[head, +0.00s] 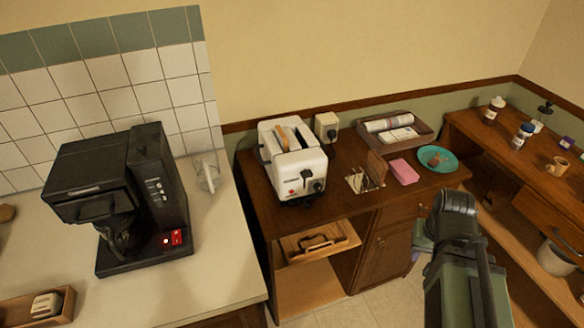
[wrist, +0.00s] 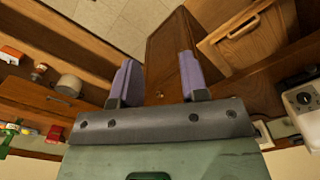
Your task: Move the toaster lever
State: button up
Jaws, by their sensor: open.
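The white toaster (head: 293,165) stands on the brown wooden cabinet in the head view, with a slice of bread in its top slot. A dark lever or knob (head: 318,186) shows low on its front. At the right edge of the wrist view a white appliance (wrist: 303,99) with a dark knob, which looks like the toaster, is partly cut off. My gripper (wrist: 156,68) shows in the wrist view with its two purple fingers apart and nothing between them. It is away from the toaster.
A black coffee maker (head: 125,200) stands on the pale counter at left. On the cabinet, right of the toaster, are a tray (head: 393,130), a pink block (head: 403,172) and a teal plate (head: 437,159). A shelf with bottles (head: 523,133) stands at far right.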

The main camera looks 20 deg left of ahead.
jog(key=shift+c, duration=0.2)
